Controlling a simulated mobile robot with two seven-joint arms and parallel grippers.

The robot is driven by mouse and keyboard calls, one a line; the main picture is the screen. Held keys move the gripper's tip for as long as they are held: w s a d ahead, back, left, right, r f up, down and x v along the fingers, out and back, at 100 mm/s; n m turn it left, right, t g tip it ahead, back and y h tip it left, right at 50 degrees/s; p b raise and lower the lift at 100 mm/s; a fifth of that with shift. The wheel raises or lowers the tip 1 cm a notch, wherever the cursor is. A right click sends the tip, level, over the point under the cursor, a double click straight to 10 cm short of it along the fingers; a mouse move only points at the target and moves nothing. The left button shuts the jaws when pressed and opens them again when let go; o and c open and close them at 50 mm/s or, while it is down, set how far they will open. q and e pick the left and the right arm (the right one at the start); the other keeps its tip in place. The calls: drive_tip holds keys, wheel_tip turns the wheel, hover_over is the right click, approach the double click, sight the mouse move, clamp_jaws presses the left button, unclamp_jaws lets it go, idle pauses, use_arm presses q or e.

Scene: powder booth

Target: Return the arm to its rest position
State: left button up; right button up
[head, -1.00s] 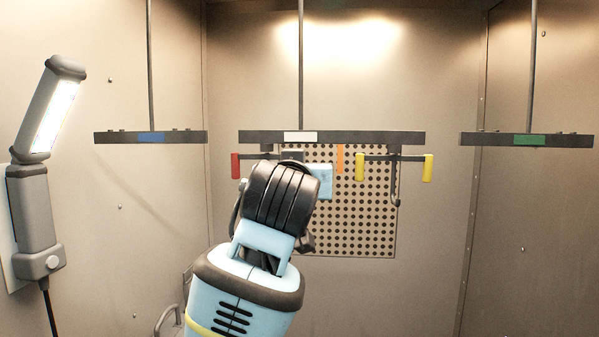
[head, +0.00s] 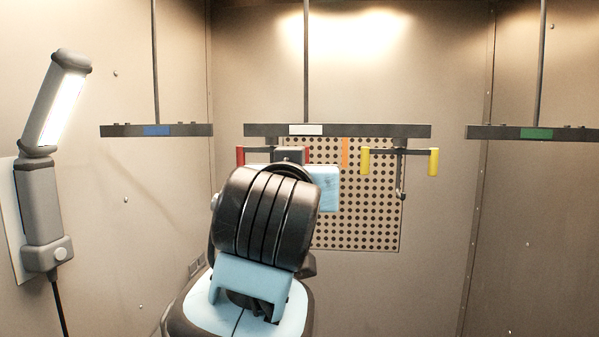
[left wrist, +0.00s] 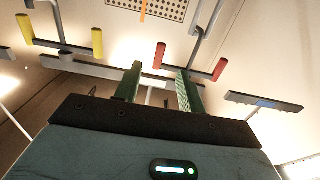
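My arm rises from the bottom middle of the head view, with its dark ribbed joint in front of the perforated panel. Its gripper is hidden there behind the arm; a light blue part of mine shows past the joint. In the left wrist view my left gripper (left wrist: 158,88) has two green fingers apart, with nothing seen between them but the background. A hanging piece with red grips (head: 240,156) and one with yellow grips (head: 433,161) hang from the middle bar. The red grips (left wrist: 219,69) and yellow grips (left wrist: 97,42) show beyond the fingers. My right gripper is not in view.
Three hanging bars carry a blue label (head: 157,131), a white label (head: 306,130) and a green label (head: 533,133). A perforated panel (head: 370,220) is on the back wall. A lit lamp (head: 62,100) is on the left wall. The lower right is clear.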

use_arm(q)
drive_tip(key=w+a+f+g, duration=0.1)
drive_tip(key=a+f+g, duration=0.15)
drive_tip(key=f, duration=0.85)
drive_tip(key=w+a+f+g, duration=0.15)
drive_tip(key=a+f, duration=0.25)
drive_tip(key=f, duration=0.7)
drive_tip(key=s+a+f+g, duration=0.2)
drive_tip(key=s+f, duration=0.2)
drive_tip(key=f, duration=0.5)
drive_tip(key=s+a+f+g, duration=0.2)
drive_tip(key=s+a+f, duration=0.15)
drive_tip(key=f, duration=0.55)
drive_tip(key=s+a+f+m+g, duration=0.1)
drive_tip(key=s+a+f+g, duration=0.15)
drive_tip(key=s+f, duration=0.6)
drive_tip(key=s+a+f+g, duration=0.25)
drive_tip(key=s+f, duration=0.25)
drive_tip(key=s, duration=0.7)
drive_tip(key=s+a+f+m+g, duration=0.1)
drive_tip(key=s+a+f+g, duration=0.15)
drive_tip(key=s+f, duration=0.55)
drive_tip(key=w+d+f+t+h, duration=0.1)
drive_tip(key=w+d+f+t, duration=0.2)
drive_tip(key=f+t, duration=0.4)
drive_tip(key=shift+w+f, duration=0.5)
drive_tip(key=shift+w, duration=0.4)
